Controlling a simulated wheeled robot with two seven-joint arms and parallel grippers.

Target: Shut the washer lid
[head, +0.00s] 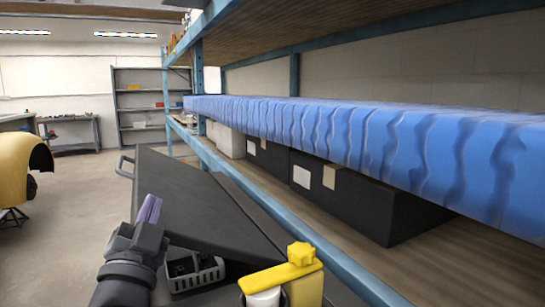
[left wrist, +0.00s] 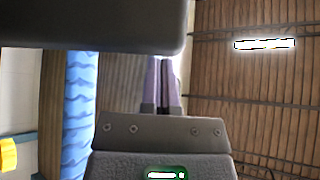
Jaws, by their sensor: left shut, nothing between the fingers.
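The washer lid (head: 195,195) is a dark grey slab in the middle of the head view. It stands tilted, with a bar handle (head: 124,166) at its far left edge. Below its near edge the open washer shows a grey basket (head: 205,277) with dark parts in it. My left gripper (head: 150,209) is at the lid's left side, its purple fingers shut and empty. In the left wrist view the fingers (left wrist: 163,82) point up beside a dark slab (left wrist: 95,24), which looks like the lid. I cannot tell whether they touch it. My right gripper is out of view.
A yellow fitting (head: 297,262) stands at the washer's near right. A blue-framed shelf (head: 310,240) runs close along the right, with a long blue wrapped load (head: 400,145) and black boxes (head: 350,200). A yellow car body part (head: 20,165) is at left. The floor (head: 80,205) between is clear.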

